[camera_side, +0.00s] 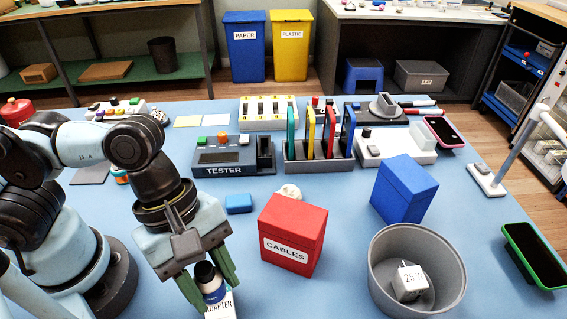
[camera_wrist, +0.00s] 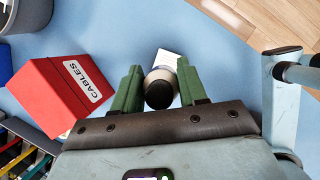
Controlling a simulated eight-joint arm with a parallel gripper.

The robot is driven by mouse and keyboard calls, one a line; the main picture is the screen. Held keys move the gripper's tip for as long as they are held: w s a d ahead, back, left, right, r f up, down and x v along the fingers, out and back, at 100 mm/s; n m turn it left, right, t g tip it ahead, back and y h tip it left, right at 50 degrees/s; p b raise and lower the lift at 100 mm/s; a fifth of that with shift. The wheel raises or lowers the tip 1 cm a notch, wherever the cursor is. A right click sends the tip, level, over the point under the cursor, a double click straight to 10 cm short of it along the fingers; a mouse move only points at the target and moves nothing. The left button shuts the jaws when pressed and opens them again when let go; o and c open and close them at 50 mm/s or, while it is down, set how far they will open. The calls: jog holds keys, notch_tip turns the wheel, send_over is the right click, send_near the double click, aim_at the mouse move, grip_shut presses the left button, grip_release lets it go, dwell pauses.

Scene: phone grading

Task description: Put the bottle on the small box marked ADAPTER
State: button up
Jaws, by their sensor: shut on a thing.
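The bottle (camera_side: 210,283) has a dark cap and a blue and white body. It also shows in the wrist view (camera_wrist: 160,88), seen from above. My gripper (camera_side: 212,285) has its green fingers on both sides of the bottle and is shut on it. The small white box marked ADAPTER (camera_side: 221,306) is right under the bottle at the bottom edge of the side view. Its white top shows beyond the bottle in the wrist view (camera_wrist: 168,58). The bottle looks upright over the box; I cannot tell whether its base touches the box.
A red CABLES box (camera_side: 293,230) stands close to the right of my gripper. A grey round bin (camera_side: 385,290) with a white charger (camera_side: 410,282) is farther right. A blue box (camera_side: 403,188) and the TESTER (camera_side: 224,157) stand behind.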

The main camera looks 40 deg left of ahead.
aim_at(216, 296)
jog(key=shift+f, duration=2.25)
jog(key=shift+f, duration=0.15)
jog(key=o, duration=1.1)
jog(key=shift+c, duration=0.2)
jog(key=shift+s+v, duration=0.2)
jog(key=shift+v, duration=5.85)
jog(key=w+a+f+m+t+y, duration=0.1)
jog(key=w+a+m+t+y, duration=0.3)
jog(key=w+a+m, duration=1.1)
jog(key=w+m+t, duration=0.1)
jog(key=m+t, duration=0.1)
jog(key=t, duration=0.1)
jog(key=shift+a+f+t+y, duration=0.3)
jog(key=shift+a+f, duration=0.1)
